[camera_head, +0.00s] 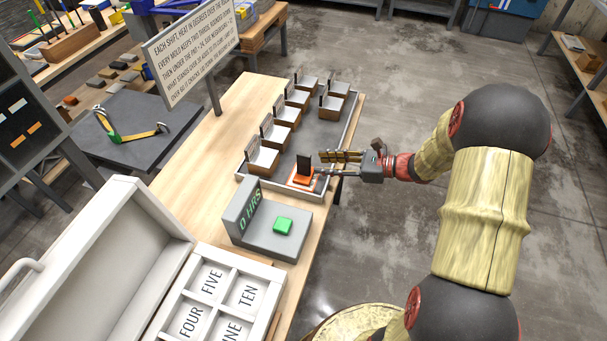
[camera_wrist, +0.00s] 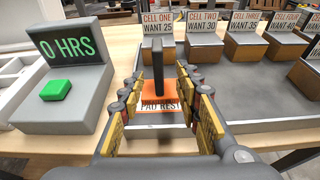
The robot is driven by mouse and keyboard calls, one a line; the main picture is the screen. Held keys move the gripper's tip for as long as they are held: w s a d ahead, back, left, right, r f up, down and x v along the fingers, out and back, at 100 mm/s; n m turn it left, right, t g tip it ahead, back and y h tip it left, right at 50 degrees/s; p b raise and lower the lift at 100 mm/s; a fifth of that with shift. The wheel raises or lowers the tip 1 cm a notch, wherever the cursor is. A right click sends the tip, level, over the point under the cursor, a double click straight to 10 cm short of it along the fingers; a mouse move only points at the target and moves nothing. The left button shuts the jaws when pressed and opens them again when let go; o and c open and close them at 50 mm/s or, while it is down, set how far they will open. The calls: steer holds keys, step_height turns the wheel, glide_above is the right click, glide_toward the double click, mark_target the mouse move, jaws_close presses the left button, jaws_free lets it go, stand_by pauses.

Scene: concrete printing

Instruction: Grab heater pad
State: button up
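The heater pad (camera_head: 302,180) is an orange block with an upright black handle. It sits on a spot labelled PAD REST at the near end of the grey tray (camera_head: 243,172). In the wrist view the heater pad (camera_wrist: 158,87) is straight ahead, its handle upright between the two finger lines. My gripper (camera_head: 322,166) is open and empty, reaching in from the right at about handle height. Its fingertips look just short of the handle in the head view. In the wrist view my gripper (camera_wrist: 160,74) has one finger on each side of the handle, with gaps showing.
A grey timer (camera_head: 265,232) reading 0 HRS with a green button (camera_head: 283,226) stands close beside the pad. Several brown mold boxes (camera_head: 262,160) with cell signs stand on the tray behind it. A white numbered box (camera_head: 225,300) and a sign board (camera_head: 190,50) are nearby.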

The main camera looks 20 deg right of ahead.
mark_target(304, 174)
steer(key=b+x, duration=0.1)
steer(key=x, duration=0.1)
steer(key=b+x, duration=0.1)
steer(key=x, duration=0.3)
steer(key=shift+a+f+b, duration=0.25)
steer(key=shift+f+b, duration=0.1)
steer(key=shift+b, duration=0.05)
steer(key=shift+w+a, duration=0.25)
steer(key=shift+a, duration=0.1)
steer(key=shift+c, duration=0.3)
steer(key=c, duration=0.7)
steer(key=shift+r, duration=0.1)
jaws_close()
